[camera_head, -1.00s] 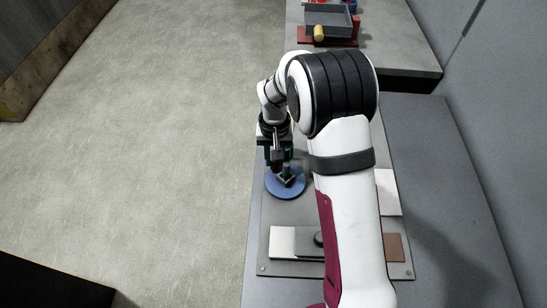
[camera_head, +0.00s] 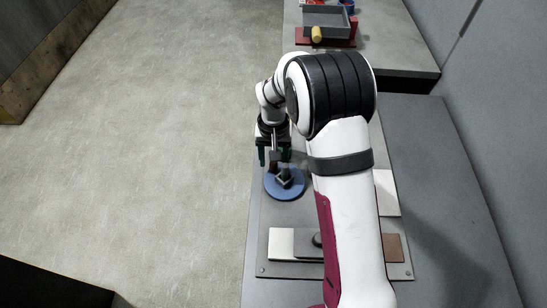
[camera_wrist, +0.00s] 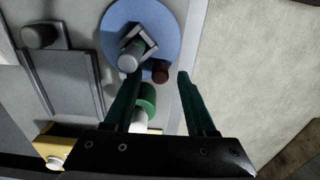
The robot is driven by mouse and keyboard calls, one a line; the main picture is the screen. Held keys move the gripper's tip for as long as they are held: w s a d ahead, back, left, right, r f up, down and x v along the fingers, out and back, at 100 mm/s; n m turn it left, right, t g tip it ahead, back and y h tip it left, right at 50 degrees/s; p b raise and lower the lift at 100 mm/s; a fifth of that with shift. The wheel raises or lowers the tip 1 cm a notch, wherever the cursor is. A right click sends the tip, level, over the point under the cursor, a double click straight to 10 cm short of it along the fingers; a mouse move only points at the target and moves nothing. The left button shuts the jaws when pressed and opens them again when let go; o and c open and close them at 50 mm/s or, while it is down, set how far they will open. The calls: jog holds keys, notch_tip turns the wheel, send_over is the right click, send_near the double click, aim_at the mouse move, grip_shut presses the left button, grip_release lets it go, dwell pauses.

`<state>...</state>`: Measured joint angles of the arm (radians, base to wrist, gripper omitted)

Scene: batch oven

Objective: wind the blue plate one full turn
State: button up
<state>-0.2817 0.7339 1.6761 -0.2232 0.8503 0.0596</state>
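The blue plate (camera_head: 284,190) is a flat disc on a grey panel, at the left side of my arm in the head view. A dark and pale block (camera_head: 284,179) stands on it. In the wrist view the blue plate (camera_wrist: 115,32) is at the top, with a square grey block bearing a pale green round end (camera_wrist: 129,60) and a small dark red knob (camera_wrist: 161,71). My gripper (camera_wrist: 162,74) is open, its two dark green fingers wide apart with nothing clamped. In the head view my gripper (camera_head: 275,158) is above the plate's far side.
A green cylinder with a white end (camera_wrist: 146,103) shows between the fingers in the wrist view. A white block (camera_head: 282,242) and a brown block (camera_head: 393,248) lie nearer on the panel. A grey tray (camera_head: 326,22) stands at the far end.

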notch_tip(320, 180, up, 16)
dwell(0.4)
jog(key=s+d+r+m+y, duration=0.15)
jog(key=s+d, duration=0.25)
jog(key=s, duration=0.6)
jog(key=s+d+r+m, duration=0.2)
jog(key=s+d+r, duration=0.15)
jog(key=s, duration=0.55)
jog(key=s+d+f+m, duration=0.1)
jog(key=s+f, duration=0.3)
jog(key=s, duration=0.5)
jog(key=shift+s+m, duration=0.4)
jog(key=shift+m, duration=0.15)
